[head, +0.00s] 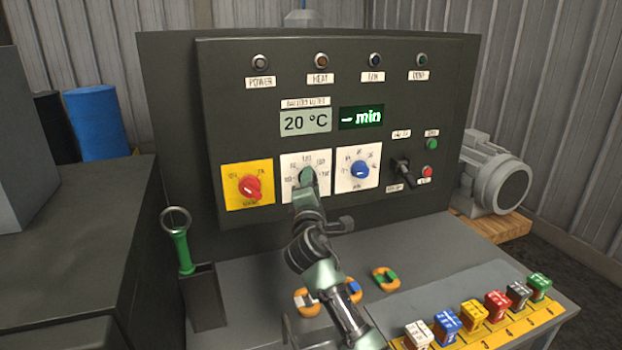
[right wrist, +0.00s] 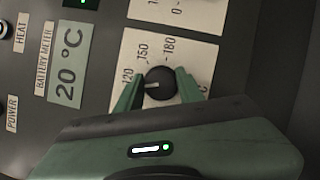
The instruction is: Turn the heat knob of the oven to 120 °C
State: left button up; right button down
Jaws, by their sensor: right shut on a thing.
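The oven's heat knob (right wrist: 160,83) is round and black with a light pointer line, on a white temperature dial (head: 322,160). In the right wrist view the pointer faces left, roughly toward the 120 mark; the exact angle is hard to tell. The marks 150 and 180 show above it. My right gripper (head: 308,178) reaches the middle dial from below and covers the knob in the head view. In the right wrist view its green fingers (right wrist: 158,92) stand either side of the knob, shut on it. My left gripper is not in view.
The display (head: 305,122) reads 20 °C, beside a green minutes display (head: 361,117). A red knob (head: 250,187) and a blue knob (head: 360,170) flank the dial. A black lever switch (head: 403,172) sits at right. Orange rings and coloured blocks lie on the ledge below.

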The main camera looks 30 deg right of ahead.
jog(key=shift+m+g+y+p, duration=0.3)
jog(key=shift+m+g+p, duration=0.6)
jog(key=shift+m, duration=1.1)
jog(key=shift+p, duration=0.3)
jog(key=c, duration=0.9)
grip_release()
jog(key=shift+s, duration=0.1)
jog(key=b+v, duration=0.2)
jog(key=v, duration=0.5)
jog(key=shift+s+a, duration=0.2)
jog(key=shift+s, duration=0.1)
jog(key=shift+f, duration=0.2)
